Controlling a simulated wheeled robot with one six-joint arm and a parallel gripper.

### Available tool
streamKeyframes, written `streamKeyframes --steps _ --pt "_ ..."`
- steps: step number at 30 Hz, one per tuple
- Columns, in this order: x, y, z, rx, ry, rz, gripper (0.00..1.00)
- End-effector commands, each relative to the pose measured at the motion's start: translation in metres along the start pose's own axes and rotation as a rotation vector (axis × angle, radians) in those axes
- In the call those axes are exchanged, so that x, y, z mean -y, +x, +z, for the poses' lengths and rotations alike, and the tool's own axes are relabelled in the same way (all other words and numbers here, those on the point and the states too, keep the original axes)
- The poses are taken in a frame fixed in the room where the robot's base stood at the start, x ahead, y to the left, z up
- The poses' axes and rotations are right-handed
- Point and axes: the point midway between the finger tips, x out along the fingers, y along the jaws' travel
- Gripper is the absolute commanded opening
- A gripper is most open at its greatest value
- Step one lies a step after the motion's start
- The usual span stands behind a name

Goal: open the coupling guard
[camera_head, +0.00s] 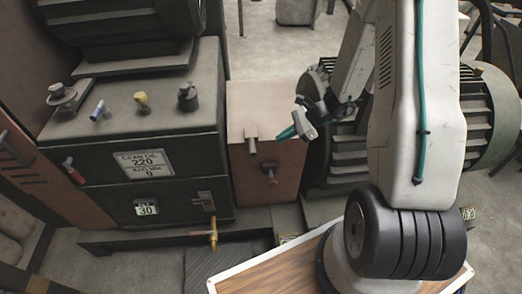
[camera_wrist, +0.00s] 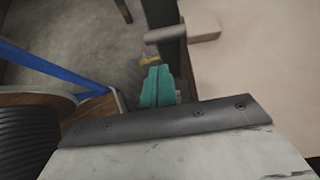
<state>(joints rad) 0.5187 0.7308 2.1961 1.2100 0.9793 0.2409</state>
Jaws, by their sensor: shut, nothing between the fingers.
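The coupling guard appears to be the brown box (camera_head: 262,100) between the dark machine and the green motor in the head view. Its pale top (camera_wrist: 262,60) fills the right of the wrist view. A short grey peg handle (camera_head: 252,146) sticks out from a small block at its upper front edge; it also shows in the wrist view (camera_wrist: 165,35). A dark latch with a reddish part (camera_head: 271,173) sits lower on its front face. My gripper (camera_head: 284,134), with teal fingers, is shut and empty beside the guard's right part, apart from the peg. The fingers also show in the wrist view (camera_wrist: 157,86).
The dark machine (camera_head: 130,130) with knobs and labels stands left of the guard. A brass tap (camera_head: 212,234) juts from its lower front. The ribbed green motor (camera_head: 335,155) stands right, partly hidden by my arm. Open floor (camera_head: 270,45) lies behind.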

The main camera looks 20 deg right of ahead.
Motion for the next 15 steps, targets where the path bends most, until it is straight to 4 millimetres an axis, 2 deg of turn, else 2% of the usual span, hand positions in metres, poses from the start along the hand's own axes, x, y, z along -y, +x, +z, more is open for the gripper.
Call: streamKeyframes --steps 5,15 --pt "0.001 0.014 -0.006 0.002 0.022 -0.006 0.0" --pt "0.0 0.074 -0.005 0.001 0.018 -0.003 0.0"
